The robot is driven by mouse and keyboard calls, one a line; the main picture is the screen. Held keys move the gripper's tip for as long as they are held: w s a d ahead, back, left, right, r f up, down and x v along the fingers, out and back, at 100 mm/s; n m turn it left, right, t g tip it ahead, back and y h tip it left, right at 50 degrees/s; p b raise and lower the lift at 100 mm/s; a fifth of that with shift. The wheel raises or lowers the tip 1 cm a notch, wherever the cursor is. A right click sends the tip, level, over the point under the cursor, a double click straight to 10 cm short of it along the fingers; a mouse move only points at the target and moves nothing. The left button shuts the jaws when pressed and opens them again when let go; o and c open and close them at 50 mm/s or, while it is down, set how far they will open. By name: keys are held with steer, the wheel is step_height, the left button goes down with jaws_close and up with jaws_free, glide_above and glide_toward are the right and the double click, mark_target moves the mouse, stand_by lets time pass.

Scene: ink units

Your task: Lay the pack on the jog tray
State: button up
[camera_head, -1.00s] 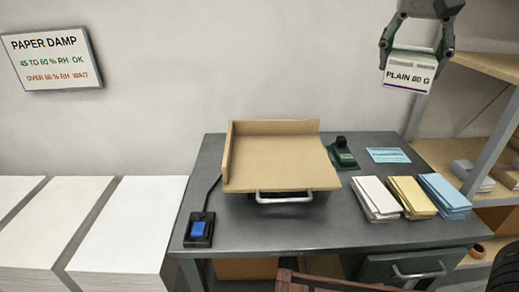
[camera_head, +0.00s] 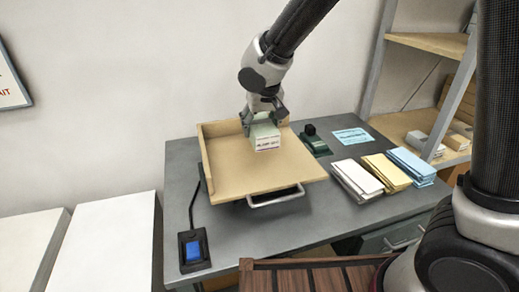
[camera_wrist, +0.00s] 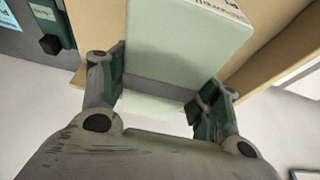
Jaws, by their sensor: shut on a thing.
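The pack (camera_head: 265,137), pale green with a white printed label end, is over the far part of the tan jog tray (camera_head: 235,180) in the head view. My gripper (camera_head: 262,119) is shut on the pack from above. In the wrist view the pack (camera_wrist: 190,45) lies between the two fingers of my gripper (camera_wrist: 158,92), with the tray (camera_wrist: 100,30) behind it. I cannot tell whether the pack's underside touches the tray. The tray has raised walls at its left and back, and a metal handle at the front.
A blue switch (camera_head: 193,250) sits left of the tray on the grey table (camera_head: 290,228). A green device (camera_head: 315,141) stands right of the tray. White (camera_head: 356,179), yellow (camera_head: 386,173) and blue (camera_head: 412,165) paper stacks lie farther right. A shelf (camera_head: 432,45) stands behind them.

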mark_target(264, 135)
steer(key=shift+f, duration=3.4)
steer(key=shift+f, duration=0.1)
steer(key=o, duration=1.3)
steer(key=shift+r, duration=0.3)
steer(key=v, duration=1.1)
steer(key=shift+s+d+r, duration=0.1)
steer(key=shift+s+r, duration=0.15)
